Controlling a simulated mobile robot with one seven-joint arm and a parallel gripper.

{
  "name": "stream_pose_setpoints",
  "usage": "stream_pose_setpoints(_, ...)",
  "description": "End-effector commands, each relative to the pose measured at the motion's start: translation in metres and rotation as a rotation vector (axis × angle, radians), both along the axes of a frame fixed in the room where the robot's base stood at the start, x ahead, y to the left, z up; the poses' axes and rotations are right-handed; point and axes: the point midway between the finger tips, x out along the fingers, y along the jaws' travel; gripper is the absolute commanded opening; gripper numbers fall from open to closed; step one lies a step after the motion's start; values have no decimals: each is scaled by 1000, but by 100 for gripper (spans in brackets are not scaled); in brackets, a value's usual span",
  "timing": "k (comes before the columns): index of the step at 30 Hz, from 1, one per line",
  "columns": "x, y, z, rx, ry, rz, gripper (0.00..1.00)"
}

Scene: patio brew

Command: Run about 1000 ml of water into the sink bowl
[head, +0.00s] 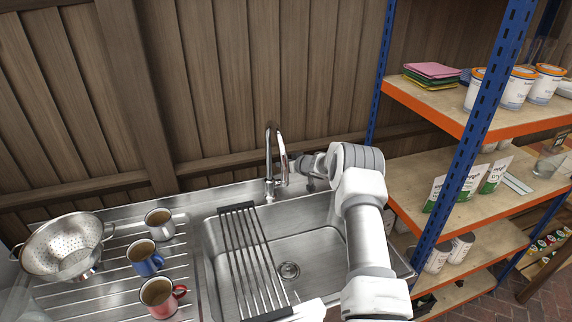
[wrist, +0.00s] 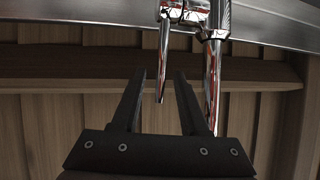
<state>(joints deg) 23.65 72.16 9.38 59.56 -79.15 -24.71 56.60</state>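The steel sink bowl (head: 322,246) has a round drain (head: 289,270) in its floor, and no water shows in it. The chrome tap (head: 269,165) stands behind the bowl with its spout arched upward; no stream is visible. In the wrist view the tap (wrist: 213,60) is at upper right, with a thin chrome lever (wrist: 164,60) beside it. My gripper (wrist: 160,74) is open, its two dark fingers apart on either side of the lever, with gaps showing. In the head view my gripper is right of the tap, partly hidden by my arm.
A black roll-up rack (head: 250,262) lies across the bowl's left part. A colander (head: 66,247) and three mugs (head: 146,257) stand on the drainboard at left. A blue and orange shelf unit (head: 455,180) stands close on the right. A wooden wall (head: 230,80) is behind.

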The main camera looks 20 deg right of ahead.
Motion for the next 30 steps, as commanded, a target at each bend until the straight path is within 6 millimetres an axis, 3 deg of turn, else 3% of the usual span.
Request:
stream_pose_setpoints(11,-10,-3,5,2,0,0,44)
stream_pose_setpoints(30,-92,-22,50,-1,0,-2,44)
